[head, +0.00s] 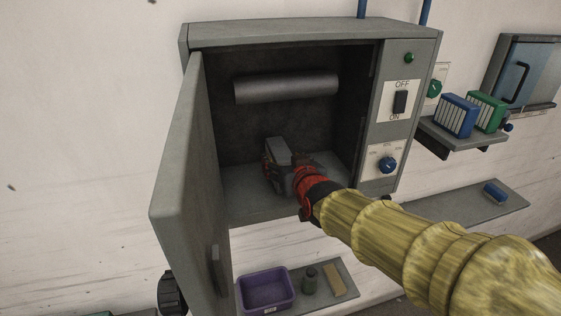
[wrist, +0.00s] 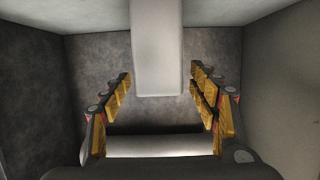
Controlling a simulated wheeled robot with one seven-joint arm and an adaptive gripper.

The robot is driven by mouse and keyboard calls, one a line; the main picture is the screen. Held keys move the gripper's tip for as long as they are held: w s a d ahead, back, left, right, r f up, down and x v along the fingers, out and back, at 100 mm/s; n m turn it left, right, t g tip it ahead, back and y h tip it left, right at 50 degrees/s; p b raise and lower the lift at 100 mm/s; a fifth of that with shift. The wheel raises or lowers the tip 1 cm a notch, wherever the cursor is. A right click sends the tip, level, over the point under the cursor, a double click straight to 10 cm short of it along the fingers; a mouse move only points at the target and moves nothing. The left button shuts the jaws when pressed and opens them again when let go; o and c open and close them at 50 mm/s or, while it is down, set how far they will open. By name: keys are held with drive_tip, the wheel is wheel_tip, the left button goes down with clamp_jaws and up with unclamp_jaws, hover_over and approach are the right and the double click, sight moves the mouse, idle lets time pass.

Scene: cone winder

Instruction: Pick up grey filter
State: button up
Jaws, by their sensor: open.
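A pale grey block, which I take for the grey filter (head: 278,148), is inside the open grey cabinet, near its floor. In the wrist view the grey filter (wrist: 157,50) comes in from the top edge, smooth and upright. My gripper (head: 282,165) reaches into the cabinet at the block. In the wrist view my gripper (wrist: 160,84) is open, with one finger on each side of the block's end and narrow gaps showing. My gripper hides the block's lower part in the head view.
A grey roller (head: 287,87) runs across the cabinet's back, above my gripper. The cabinet door (head: 186,185) stands open at left. The switch panel (head: 402,110) borders the opening at right. Blue (head: 458,115) and green (head: 487,111) filters sit on a side shelf. A purple bin (head: 266,290) is below.

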sight(276, 147)
drive_tip(key=p+x, duration=0.1)
drive_tip(key=x, duration=0.1)
drive_tip(key=p+x, duration=0.1)
drive_tip(key=x, duration=0.2)
drive_tip(key=shift+s+f, duration=0.1)
drive_tip(key=shift+f, duration=0.1)
drive_tip(key=c, duration=0.3)
drive_tip(key=shift+d, duration=0.1)
drive_tip(key=c, duration=1.1)
drive_tip(key=shift+c, duration=0.2)
